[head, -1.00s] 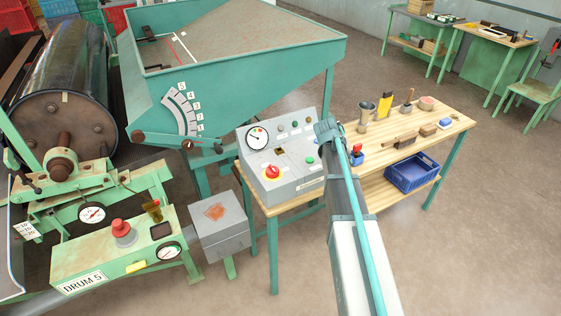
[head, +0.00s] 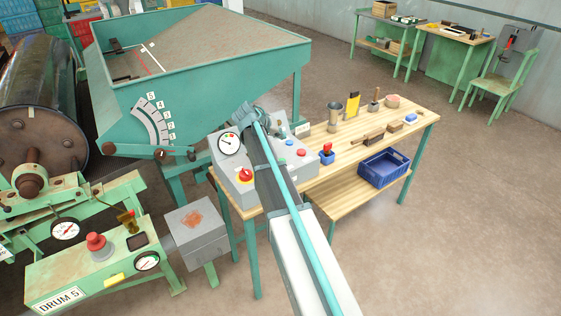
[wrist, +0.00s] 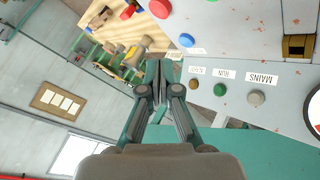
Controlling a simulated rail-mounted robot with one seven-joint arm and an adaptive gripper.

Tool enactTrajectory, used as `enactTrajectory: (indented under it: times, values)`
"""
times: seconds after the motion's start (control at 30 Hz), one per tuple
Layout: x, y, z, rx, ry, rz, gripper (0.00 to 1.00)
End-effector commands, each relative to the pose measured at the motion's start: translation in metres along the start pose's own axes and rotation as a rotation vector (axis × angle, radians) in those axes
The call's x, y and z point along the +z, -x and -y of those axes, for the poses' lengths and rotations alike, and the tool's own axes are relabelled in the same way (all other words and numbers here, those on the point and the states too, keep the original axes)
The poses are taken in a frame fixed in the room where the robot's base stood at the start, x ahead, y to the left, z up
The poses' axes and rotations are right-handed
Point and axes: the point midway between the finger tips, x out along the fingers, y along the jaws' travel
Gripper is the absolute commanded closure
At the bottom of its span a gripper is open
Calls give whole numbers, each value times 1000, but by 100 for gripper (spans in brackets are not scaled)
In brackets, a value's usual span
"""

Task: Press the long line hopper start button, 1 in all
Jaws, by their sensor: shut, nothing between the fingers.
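The grey control console (head: 232,186) stands on the left end of the wooden bench, partly hidden by my arm. A green button (wrist: 213,2) is cut by the top edge. Amber, green (wrist: 219,89) and grey (wrist: 256,97) lamps are in a row, with RUN and MAINS labels. My gripper (wrist: 172,68) is shut and empty near the panel edge; contact cannot be told. I cannot read which button is the hopper start.
The green hopper (head: 215,80) rises behind the console. The bench (head: 345,160) holds a blue-based red-topped item (head: 327,153), cups and tools; a blue crate (head: 385,163) sits below. The drum 5 panel (head: 75,268) is at lower left. Open floor lies right.

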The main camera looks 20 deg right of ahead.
Motion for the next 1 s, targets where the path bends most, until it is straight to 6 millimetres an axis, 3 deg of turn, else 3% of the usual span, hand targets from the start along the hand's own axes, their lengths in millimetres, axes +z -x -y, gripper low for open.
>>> enactTrajectory:
  times: [0.37,0.8,1.0]
  values:
    - [10,-14,10,-1,2,0,100]
    - [39,-53,39,-1,1,0,100]
    - [44,-61,45,-1,1,0,100]
